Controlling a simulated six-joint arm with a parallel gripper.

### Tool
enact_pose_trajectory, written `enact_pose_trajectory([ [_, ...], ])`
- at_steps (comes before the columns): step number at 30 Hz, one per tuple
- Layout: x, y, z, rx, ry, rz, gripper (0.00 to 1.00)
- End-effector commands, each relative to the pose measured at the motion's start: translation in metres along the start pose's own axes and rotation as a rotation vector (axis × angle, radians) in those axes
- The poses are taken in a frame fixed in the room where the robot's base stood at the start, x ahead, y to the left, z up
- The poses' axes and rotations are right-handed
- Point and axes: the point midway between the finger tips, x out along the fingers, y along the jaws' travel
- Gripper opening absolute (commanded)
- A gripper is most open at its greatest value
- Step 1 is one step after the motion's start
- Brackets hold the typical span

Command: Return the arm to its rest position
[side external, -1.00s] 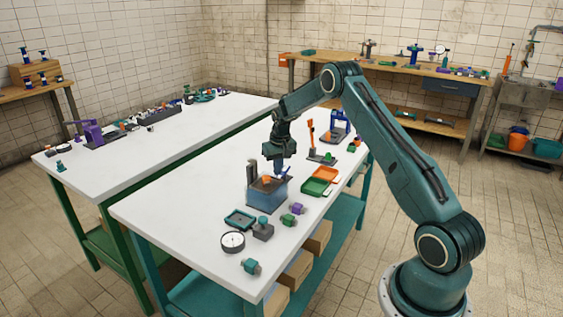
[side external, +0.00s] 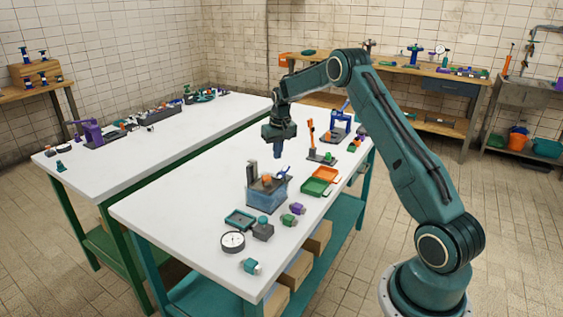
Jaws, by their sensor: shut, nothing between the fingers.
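My gripper (side external: 278,153) points down above the white table, a little above and behind the blue bin. It is shut and empty, clear of everything around it. My teal arm arches over from the base at the lower right. The blue bin (side external: 265,200) stands on the table with a grey upright part and an orange piece showing at its top. The contents deeper in the bin are hidden.
A green tray (side external: 316,187) and an orange tray (side external: 326,173) lie right of the bin. An upright orange-handled tool (side external: 312,133) and a blue frame (side external: 340,125) stand behind them. A gauge (side external: 232,241) and several small fittings lie in front. The table's left half is clear.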

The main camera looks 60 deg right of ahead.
Motion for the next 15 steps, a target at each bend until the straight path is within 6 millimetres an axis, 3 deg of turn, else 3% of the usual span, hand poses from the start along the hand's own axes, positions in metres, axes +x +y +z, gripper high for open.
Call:
enact_pose_trajectory([
  [15,-0.0068,-0.0019,0.0001,-0.003,0.003,0.000,0.00],
])
